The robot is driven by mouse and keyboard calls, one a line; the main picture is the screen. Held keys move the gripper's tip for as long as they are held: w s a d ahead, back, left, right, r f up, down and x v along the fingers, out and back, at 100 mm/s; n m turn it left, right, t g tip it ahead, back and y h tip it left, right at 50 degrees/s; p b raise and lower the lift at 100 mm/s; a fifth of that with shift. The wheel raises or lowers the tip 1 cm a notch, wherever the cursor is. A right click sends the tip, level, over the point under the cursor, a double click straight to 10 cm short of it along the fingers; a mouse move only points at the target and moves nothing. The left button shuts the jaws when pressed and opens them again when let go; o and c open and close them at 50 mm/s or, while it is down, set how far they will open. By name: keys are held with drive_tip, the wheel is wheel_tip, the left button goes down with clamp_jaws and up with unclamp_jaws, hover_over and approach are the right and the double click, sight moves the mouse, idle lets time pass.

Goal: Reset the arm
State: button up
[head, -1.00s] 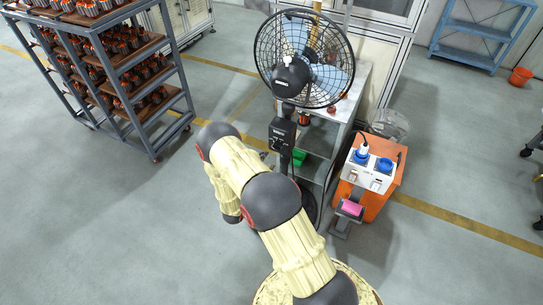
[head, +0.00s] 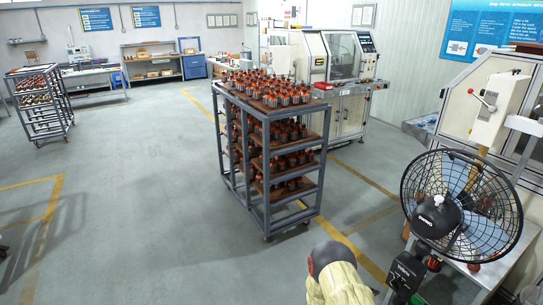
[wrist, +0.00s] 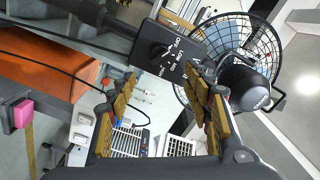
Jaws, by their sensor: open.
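My arm (head: 338,276) shows only in part at the bottom edge of the head view, a cream-covered link with a dark rounded joint. My gripper (wrist: 164,92) is out of the head view. In the wrist view its two wood-coloured, padded fingers stand wide apart, with nothing between them. Beyond the fingers is the fan's black control box (wrist: 172,52), which also shows in the head view (head: 406,272). The distance from fingers to box is hard to judge.
The caged fan (head: 462,210) stands close to my arm at the right. A grey rack (head: 268,150) of orange-and-dark armatures stands mid-floor. Open floor (head: 140,190) lies left of it. An orange cabinet (wrist: 60,72) and a pink block (wrist: 23,112) show in the wrist view.

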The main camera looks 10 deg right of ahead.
drive_tip(key=s+d+f+m+g, duration=0.2)
drive_tip(key=s+m+g, duration=0.5)
drive_tip(key=s+m, duration=0.5)
drive_tip(key=s+a+r+m+g+y, duration=0.55)
drive_tip(key=s+r+m, duration=0.25)
drive_tip(key=m, duration=0.6)
drive_tip(key=s+a+r+m+t+y, duration=0.3)
drive_tip(key=a+r+m+y, duration=0.6)
drive_tip(key=a+r+m, duration=0.85)
drive_tip(key=s+a+r+m+t+y, duration=0.1)
drive_tip(key=r+t, duration=0.3)
drive_tip(key=r, duration=0.5)
drive_tip(key=s+a+r+m+t+y, duration=0.1)
drive_tip(key=a+r+t, duration=0.3)
drive_tip(key=r, duration=0.4)
drive_tip(key=shift+s+r, duration=0.35)
drive_tip(key=shift+r, duration=0.05)
drive_tip(key=shift+m, duration=0.25)
drive_tip(key=shift+c, duration=0.8)
